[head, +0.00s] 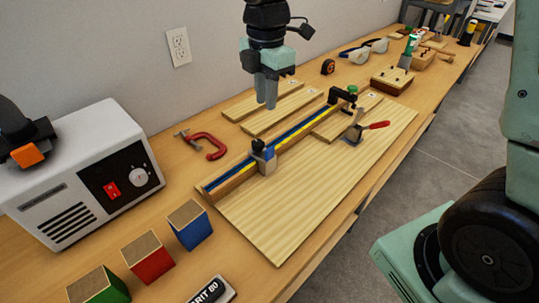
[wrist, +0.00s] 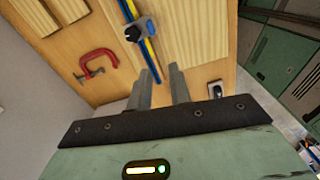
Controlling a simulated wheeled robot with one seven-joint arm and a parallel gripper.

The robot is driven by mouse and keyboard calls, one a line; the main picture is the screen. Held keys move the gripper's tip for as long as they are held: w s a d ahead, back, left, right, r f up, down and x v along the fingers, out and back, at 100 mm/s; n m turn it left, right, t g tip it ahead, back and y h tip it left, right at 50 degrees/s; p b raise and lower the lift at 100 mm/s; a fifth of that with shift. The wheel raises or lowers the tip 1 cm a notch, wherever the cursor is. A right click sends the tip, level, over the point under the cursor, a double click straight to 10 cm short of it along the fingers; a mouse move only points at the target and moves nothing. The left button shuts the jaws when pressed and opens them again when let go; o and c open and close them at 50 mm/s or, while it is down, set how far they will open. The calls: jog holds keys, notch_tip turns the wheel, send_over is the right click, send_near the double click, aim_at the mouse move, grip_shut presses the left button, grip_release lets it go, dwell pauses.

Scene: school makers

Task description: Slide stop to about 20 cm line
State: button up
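The stop (head: 263,160) is a grey block with a black knob and a blue part. It sits on a fence rail with a blue track and a yellow scale strip (head: 291,138), nearer the rail's left end. The scale's marks are too small to read. My gripper (head: 266,106) hangs above the rail, pointing down, up and to the right of the stop in the head view. Its fingers are apart and empty. In the wrist view the stop (wrist: 138,30) and the rail show beyond the fingertips (wrist: 160,70), with the stop slightly left of them.
The rail stands on a pale board (head: 285,228). A black bracket with a green top (head: 345,95) is at its far end. A red-handled clamp (head: 365,130) and wooden strips lie nearby. A red C-clamp (head: 208,145) lies behind the rail. Coloured blocks (head: 189,226) stand front left.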

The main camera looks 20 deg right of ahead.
jog(key=w+d+n, duration=0.1)
jog(key=w+d, duration=0.1)
send_near(270, 149)
notch_tip(270, 149, down, 10)
jog(key=shift+w+a+f, duration=0.1)
jog(key=shift+f, duration=0.05)
dwell(0.3)
grip_shut()
